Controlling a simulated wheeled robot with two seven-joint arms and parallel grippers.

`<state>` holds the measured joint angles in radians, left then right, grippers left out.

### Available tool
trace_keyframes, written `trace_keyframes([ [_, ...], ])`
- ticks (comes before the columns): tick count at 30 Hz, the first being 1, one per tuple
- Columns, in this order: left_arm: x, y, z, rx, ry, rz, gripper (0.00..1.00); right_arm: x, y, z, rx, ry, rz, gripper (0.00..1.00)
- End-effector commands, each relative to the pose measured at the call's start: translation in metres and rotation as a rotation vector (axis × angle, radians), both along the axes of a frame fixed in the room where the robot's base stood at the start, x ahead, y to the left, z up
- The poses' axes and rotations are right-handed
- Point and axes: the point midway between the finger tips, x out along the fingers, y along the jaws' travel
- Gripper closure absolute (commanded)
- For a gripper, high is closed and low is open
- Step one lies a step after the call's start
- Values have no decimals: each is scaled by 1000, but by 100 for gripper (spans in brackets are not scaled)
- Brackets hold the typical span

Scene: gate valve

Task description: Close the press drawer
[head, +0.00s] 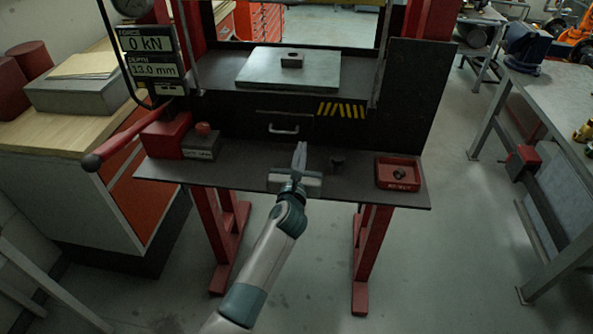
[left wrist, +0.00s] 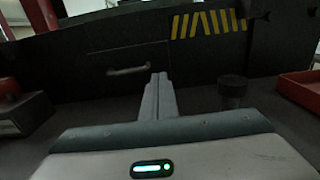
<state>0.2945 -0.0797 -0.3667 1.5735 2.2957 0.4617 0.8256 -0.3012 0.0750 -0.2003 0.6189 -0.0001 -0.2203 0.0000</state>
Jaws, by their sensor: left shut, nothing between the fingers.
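The press drawer (head: 270,124) is a dark front panel with a pale bar handle (head: 284,131), set in the black body of the press below its bed. In the head view its front looks about flush with the panel around it. It also shows in the left wrist view, with its handle (left wrist: 128,70) left of the fingers. My left gripper (head: 299,150) is shut and empty, with its fingers pointing toward the press, above the shelf and just below and right of the handle. It also shows in the left wrist view (left wrist: 158,80). My right gripper is in neither view.
A dark shelf (head: 240,174) juts out below the drawer. On it stand a grey box (head: 201,146) with a red knob, a black knob (head: 337,160) and a red tray (head: 398,172). A red lever (head: 128,136) sticks out at left.

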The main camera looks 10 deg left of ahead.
Motion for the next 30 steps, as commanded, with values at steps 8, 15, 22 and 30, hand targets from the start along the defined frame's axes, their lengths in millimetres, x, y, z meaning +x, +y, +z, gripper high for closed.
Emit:
trace_keyframes([
  [8,-41,2,-2,0,0,0,100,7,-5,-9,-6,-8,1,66],
  [15,-67,3,-1,0,0,-1,100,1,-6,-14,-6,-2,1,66],
  [22,-73,3,0,0,1,0,100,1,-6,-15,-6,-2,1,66],
  [30,-72,3,0,1,1,0,100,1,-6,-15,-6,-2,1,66],
])
